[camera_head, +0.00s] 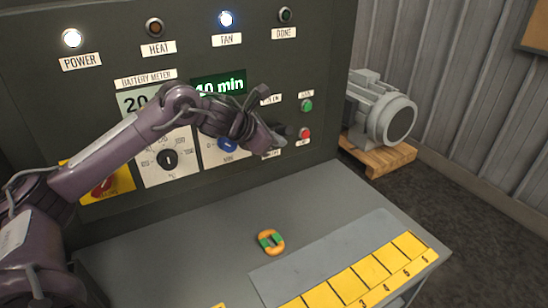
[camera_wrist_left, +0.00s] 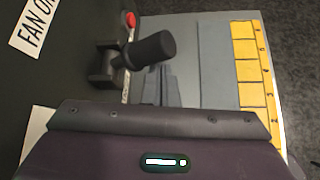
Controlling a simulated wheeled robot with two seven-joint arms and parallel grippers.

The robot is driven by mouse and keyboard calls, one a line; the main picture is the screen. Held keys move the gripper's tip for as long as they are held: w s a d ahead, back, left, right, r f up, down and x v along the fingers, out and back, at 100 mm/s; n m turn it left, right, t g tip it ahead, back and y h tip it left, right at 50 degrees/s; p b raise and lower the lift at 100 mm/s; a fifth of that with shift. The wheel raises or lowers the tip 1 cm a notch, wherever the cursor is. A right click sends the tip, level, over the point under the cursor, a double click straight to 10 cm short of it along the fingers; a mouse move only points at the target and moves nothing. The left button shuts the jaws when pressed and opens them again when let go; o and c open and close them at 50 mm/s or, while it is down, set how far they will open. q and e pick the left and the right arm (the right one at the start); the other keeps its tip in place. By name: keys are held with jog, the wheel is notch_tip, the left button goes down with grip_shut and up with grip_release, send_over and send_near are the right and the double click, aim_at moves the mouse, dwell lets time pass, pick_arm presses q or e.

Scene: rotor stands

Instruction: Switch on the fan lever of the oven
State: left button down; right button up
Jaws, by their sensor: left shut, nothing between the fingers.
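The oven panel (camera_head: 330,60) stands upright at the back in the head view. My left gripper (camera_head: 276,140) reaches in front of its fan switch, between the "FAN ON" label (camera_head: 270,99) and a partly covered label below. The gripper is shut and empty. In the head view it hides most of the lever. In the left wrist view, the black fan lever (camera_wrist_left: 152,49) sticks out from the panel, just ahead of my left gripper (camera_wrist_left: 165,82). I cannot tell whether they touch. The fan lamp (camera_head: 226,18) is lit bluish white. My right gripper is out of view.
The power lamp (camera_head: 72,38) is lit; the heat lamp (camera_head: 155,27) looks dark. A green button (camera_head: 307,105) and red button (camera_head: 305,132) sit right of the gripper. An orange-green ring (camera_head: 270,242) lies on the grey table (camera_head: 190,250). A motor (camera_head: 385,110) stands right.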

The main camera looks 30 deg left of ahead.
pick_arm(q)
jog(key=shift+w+a+r, duration=0.2)
jog(key=shift+r, duration=0.45)
jog(key=b+v, duration=0.3)
jog(key=v, duration=0.4)
jog(key=shift+s+f, duration=0.2)
jog(key=shift+s, duration=0.25)
jog(key=shift+w, duration=0.1)
